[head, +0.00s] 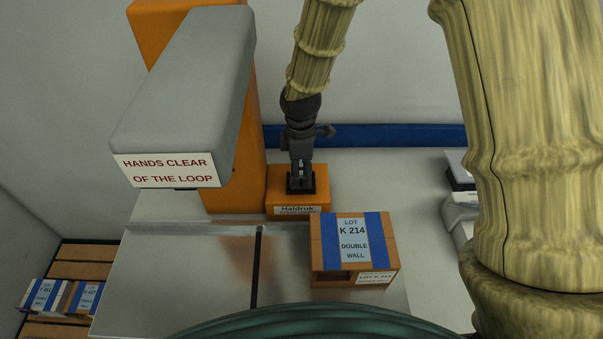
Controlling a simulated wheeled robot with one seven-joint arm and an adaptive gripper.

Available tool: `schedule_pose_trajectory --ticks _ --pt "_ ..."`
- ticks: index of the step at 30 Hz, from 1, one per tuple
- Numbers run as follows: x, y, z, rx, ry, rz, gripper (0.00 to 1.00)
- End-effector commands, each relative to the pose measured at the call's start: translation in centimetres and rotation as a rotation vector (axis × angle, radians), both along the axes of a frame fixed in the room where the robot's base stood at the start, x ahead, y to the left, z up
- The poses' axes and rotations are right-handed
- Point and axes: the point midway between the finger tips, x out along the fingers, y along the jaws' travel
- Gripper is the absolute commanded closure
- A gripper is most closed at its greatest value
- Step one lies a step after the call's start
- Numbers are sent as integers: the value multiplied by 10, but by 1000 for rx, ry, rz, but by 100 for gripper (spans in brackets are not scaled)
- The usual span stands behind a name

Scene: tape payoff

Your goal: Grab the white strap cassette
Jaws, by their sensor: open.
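My gripper (300,181) points down at the orange block labelled Haldruk (298,203). Its fingertips are over the top of the block, against a dark patch; I cannot tell whether they touch it. The jaws are open and nothing shows held between them. A white and grey object (459,212) stands at the right of the table, partly hidden behind my arm. A white piece with a dark strip (457,166) shows just behind it. I cannot tell whether either is the white strap cassette.
A carton marked LOT K 214 (353,241) stands on the grey table (180,275), right of a dark slot (257,265). A grey machine head (190,90) on an orange column (238,165) overhangs the left. Smaller cartons (62,296) lie on wooden slats lower left.

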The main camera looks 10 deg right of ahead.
Motion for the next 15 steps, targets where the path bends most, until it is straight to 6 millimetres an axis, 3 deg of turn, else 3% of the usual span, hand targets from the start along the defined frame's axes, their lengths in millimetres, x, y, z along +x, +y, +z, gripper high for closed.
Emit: schedule_pose_trajectory --ticks 6,14,15 --pt "0 0 -12 0 0 0 36" --pt "0 0 -13 0 -1 1 36" --pt "0 0 -13 0 -1 0 41"
